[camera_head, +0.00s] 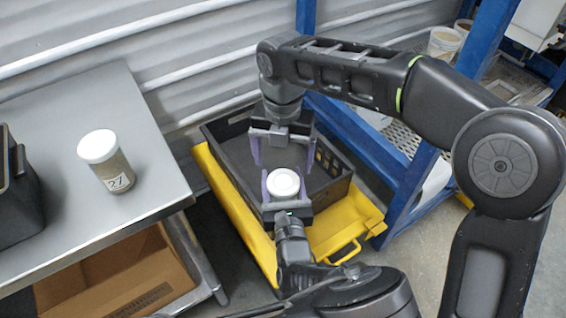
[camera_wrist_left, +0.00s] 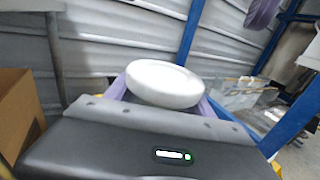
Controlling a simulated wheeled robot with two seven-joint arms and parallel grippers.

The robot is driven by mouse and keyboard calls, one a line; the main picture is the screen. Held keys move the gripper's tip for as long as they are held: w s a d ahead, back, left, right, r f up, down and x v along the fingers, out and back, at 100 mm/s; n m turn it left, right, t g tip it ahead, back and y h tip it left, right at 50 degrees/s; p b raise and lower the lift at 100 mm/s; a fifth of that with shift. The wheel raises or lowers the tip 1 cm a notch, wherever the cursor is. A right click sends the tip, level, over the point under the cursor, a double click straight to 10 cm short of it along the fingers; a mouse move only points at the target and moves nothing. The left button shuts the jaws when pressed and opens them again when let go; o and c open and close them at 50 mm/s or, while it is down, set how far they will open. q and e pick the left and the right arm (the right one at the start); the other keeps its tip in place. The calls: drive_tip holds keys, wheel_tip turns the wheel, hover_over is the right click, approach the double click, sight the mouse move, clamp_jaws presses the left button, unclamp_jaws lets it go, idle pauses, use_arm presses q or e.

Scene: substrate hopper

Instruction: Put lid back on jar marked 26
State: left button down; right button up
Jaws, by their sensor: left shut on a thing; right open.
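My left gripper (camera_head: 282,188), reaching up from the bottom, is shut on a round white lid (camera_head: 283,183). The lid also shows in the left wrist view (camera_wrist_left: 164,82), between the purple fingers. My right gripper (camera_head: 281,160) is open and empty, its fingers pointing down just above and behind the lid. A clear jar (camera_head: 117,172) with a white lid on it stands upright on the metal table. Its label seems to read 27. I see no jar marked 26.
The metal table (camera_head: 75,115) also holds a black bin (camera_head: 18,200) at its left edge. A cardboard box (camera_head: 115,275) is below. A black crate (camera_head: 215,135) sits on a yellow cart (camera_head: 345,215) under the grippers. A blue rack (camera_head: 405,190) with white tubs (camera_head: 444,42) stands at right.

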sight(283, 181)
drive_tip(key=shift+r, duration=0.5)
drive_tip(key=shift+f, duration=0.15)
drive_tip(key=shift+f, duration=3.9)
drive_tip(key=c, duration=1.3)
drive_tip(key=o, duration=1.4)
